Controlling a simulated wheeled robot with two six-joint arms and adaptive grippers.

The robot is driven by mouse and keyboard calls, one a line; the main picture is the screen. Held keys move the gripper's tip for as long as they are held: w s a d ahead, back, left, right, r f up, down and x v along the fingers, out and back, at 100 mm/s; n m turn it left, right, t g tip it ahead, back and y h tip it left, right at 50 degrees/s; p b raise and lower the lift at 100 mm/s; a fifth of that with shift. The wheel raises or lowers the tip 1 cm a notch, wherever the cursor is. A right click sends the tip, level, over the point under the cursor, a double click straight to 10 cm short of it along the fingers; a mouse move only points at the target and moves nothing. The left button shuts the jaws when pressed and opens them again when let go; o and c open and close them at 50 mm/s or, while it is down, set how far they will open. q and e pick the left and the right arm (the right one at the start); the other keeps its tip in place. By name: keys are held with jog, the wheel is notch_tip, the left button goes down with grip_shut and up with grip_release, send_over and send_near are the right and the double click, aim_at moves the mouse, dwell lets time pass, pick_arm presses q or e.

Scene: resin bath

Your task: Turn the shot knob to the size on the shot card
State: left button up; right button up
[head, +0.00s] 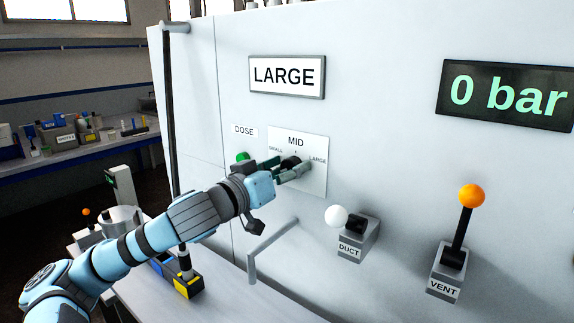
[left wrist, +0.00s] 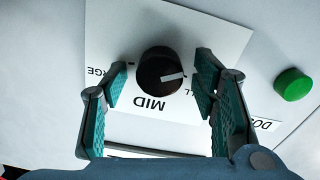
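The shot card (head: 287,76) on the white wall reads LARGE. Below it, a pale plate (head: 313,180) carries the marks SMALL, MID and LARGE. The dark round shot knob (left wrist: 155,76) sits on this plate, partly hidden by my gripper in the head view. In the left wrist view the plate appears upside down, and the knob's white pointer lies toward the SMALL side. My left gripper (left wrist: 163,80) is open, its green-padded fingers on either side of the knob with a gap at each side. My right gripper is not in view.
A green DOSE button (left wrist: 293,84) is close beside the plate. A white-balled DUCT lever (head: 336,217) and an orange-balled VENT lever (head: 471,197) stand to the right. A grey handle (head: 262,256) juts out below. The display (head: 508,95) reads 0 bar.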

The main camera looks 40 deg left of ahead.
pick_arm(q)
jog(key=c, duration=1)
jog(key=shift+d, duration=0.1)
jog(key=shift+c, duration=0.5)
